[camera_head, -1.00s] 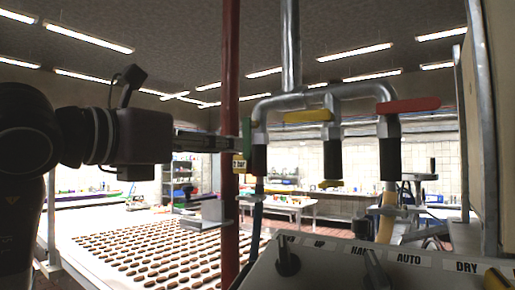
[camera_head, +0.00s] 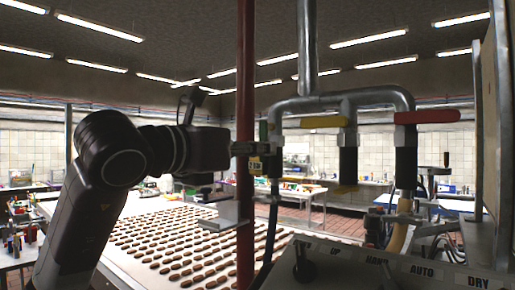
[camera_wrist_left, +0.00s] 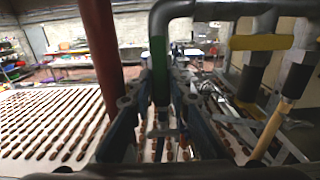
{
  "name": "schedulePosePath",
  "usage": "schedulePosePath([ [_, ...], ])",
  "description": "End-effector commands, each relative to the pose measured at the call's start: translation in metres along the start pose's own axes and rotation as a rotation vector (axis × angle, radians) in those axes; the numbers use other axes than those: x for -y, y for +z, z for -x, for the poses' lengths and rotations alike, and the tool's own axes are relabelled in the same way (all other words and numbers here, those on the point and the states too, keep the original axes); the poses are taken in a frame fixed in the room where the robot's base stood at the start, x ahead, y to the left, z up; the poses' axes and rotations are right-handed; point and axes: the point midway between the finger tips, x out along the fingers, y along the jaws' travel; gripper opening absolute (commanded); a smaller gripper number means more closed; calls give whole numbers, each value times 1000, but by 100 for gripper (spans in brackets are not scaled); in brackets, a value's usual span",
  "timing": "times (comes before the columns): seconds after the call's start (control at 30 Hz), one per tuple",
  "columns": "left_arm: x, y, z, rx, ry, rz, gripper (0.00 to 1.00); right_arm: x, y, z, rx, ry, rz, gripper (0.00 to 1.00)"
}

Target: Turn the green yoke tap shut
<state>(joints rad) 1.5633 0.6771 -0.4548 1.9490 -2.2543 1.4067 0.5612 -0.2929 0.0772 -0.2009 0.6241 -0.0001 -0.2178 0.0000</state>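The green tap handle (camera_head: 263,131) hangs upright at the left end of the grey pipe manifold, mostly edge-on in the head view. In the left wrist view the green handle (camera_wrist_left: 158,68) stands between my two fingers. My left gripper (camera_head: 258,148) reaches in from the left at the height of this handle. In the left wrist view the left gripper (camera_wrist_left: 164,82) looks open, with its fingers either side of the handle and a gap on the right. Contact on the left side cannot be told. My right gripper is not in view.
A red vertical pipe (camera_head: 245,70) stands close beside the gripper. Yellow (camera_head: 324,121) and red (camera_head: 427,116) tap handles lie level to the right. A control panel (camera_head: 350,277) is below. A table with rows of brown biscuits (camera_head: 180,250) spreads behind.

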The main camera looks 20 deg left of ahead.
Motion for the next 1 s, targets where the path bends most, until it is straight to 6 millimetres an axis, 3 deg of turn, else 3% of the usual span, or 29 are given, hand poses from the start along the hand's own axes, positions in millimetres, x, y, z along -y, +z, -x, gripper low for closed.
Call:
schedulePosePath([
  [0.13,0,0,0,0,0,0,0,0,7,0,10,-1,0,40],
  [0.57,-3,0,1,0,1,-50,0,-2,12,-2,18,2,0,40],
  [1.0,-17,3,1,0,3,-383,0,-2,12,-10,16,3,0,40],
])
